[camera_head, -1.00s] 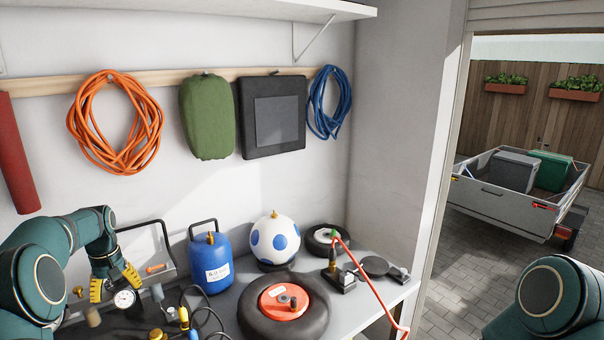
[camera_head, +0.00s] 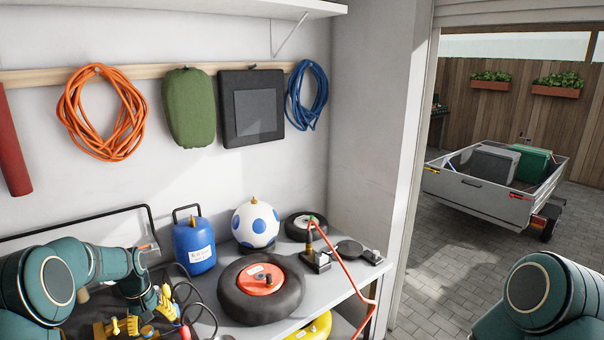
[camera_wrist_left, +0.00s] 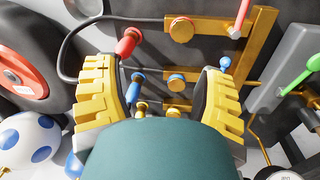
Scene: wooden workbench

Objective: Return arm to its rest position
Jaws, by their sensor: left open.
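My left arm (camera_head: 60,275) comes in from the left, low over the bench. Its left gripper (camera_head: 143,312), with yellow ridged fingers, is over the cluttered front left of the bench. In the left wrist view its two fingers (camera_wrist_left: 160,100) stand wide apart and nothing is held between them. Beyond them are brass fittings (camera_wrist_left: 178,82) on a dark panel and a red-handled cable end (camera_wrist_left: 129,42). Whether the fingers touch anything there I cannot tell. Only a link of my right arm (camera_head: 535,290) shows at the lower right; its gripper is out of view.
A wheel with a red hub (camera_head: 230,297), a blue bottle (camera_head: 194,250) and a blue-spotted white ball (camera_head: 256,226) stand on the bench (camera_head: 345,282). A red hose (camera_head: 340,268) hangs over its right edge. A trailer (camera_head: 470,195) stands outside on open paving.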

